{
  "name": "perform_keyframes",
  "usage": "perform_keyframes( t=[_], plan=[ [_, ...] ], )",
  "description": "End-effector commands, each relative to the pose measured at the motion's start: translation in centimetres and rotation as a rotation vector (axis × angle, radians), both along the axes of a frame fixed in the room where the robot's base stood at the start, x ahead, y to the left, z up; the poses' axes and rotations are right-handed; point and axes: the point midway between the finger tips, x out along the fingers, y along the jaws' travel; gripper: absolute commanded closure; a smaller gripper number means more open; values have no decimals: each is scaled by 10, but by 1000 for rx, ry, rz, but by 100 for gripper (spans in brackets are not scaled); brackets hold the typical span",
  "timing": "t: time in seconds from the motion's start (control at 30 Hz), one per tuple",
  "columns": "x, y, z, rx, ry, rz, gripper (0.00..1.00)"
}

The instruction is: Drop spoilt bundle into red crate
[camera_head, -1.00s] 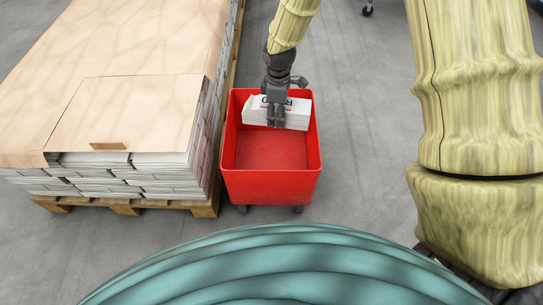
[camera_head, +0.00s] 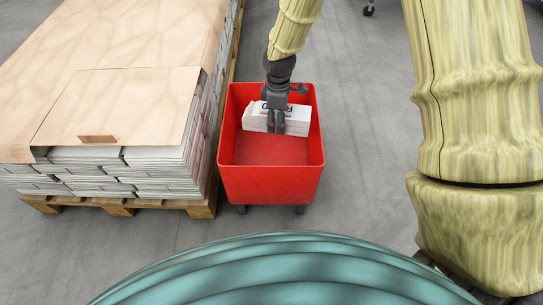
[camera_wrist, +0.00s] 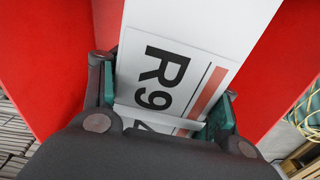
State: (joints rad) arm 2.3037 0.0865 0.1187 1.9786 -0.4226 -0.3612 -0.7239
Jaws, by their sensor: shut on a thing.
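The red crate (camera_head: 270,190) stands on small feet on the floor, right of the pallet. A white paper bundle (camera_head: 297,120) with dark lettering and a red mark is inside the crate's opening, toward its back. My gripper (camera_head: 276,128) reaches down from above and is shut on the bundle. In the wrist view the bundle (camera_wrist: 190,25) lies between the two fingers, with a label reading "R9" and a red stripe. The crate's red walls (camera_wrist: 48,60) show on both sides. The bundle's underside is hidden, so I cannot tell whether it touches the crate floor.
A wooden pallet (camera_head: 120,207) with several stacked newspaper bundles (camera_head: 90,170) under a brown board (camera_head: 120,110) stands close left of the crate. Grey floor (camera_head: 365,150) is clear to the crate's right. A dark caster (camera_head: 369,10) shows at the top.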

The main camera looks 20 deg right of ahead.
Motion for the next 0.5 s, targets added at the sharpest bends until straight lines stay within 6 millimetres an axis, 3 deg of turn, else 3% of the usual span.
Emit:
perform_keyframes(
  t=[0.23, 0.27, 0.37, 0.5],
  plan=[
    [1, 0, 1, 0, -2, 0, 100],
    [1, 0, 1, 0, -2, 0, 34],
    [1, 0, 1, 0, -1, 0, 16],
    [0, 0, 1, 0, -1, 0, 14]
  ],
)
